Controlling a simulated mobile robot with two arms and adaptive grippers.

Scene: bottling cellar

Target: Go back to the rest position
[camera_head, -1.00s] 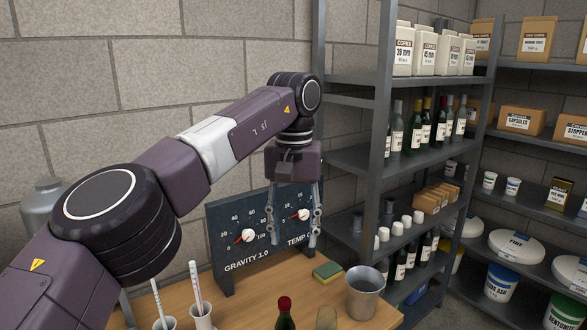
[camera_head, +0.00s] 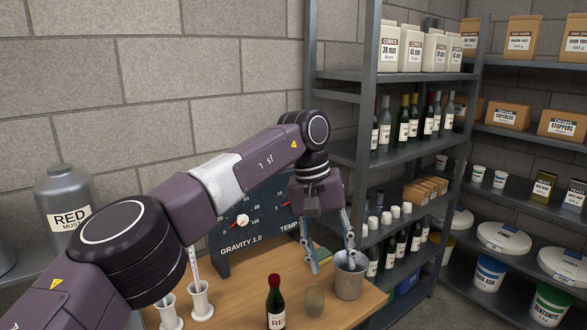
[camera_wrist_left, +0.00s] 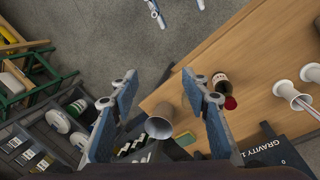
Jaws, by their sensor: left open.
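My left gripper (camera_head: 331,264) is open and empty. Its fingers point down in front of the sponge and by the left rim of the grey metal bucket (camera_head: 349,280); I cannot tell the height gap. In the left wrist view the open fingers (camera_wrist_left: 160,82) have nothing between their tips, and the bucket (camera_wrist_left: 158,127) shows beyond them. Two pale finger parts at that view's top edge look like my right gripper (camera_wrist_left: 178,14), mostly cut off.
On the wooden table (camera_head: 240,300) stand a red-capped bottle (camera_head: 276,308), a small glass (camera_head: 315,302), two white stands (camera_head: 201,302) and a dark gauge panel (camera_head: 228,232). Shelves (camera_head: 350,155) with bottles rise at the right. A tank labelled RED (camera_head: 68,210) stands left.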

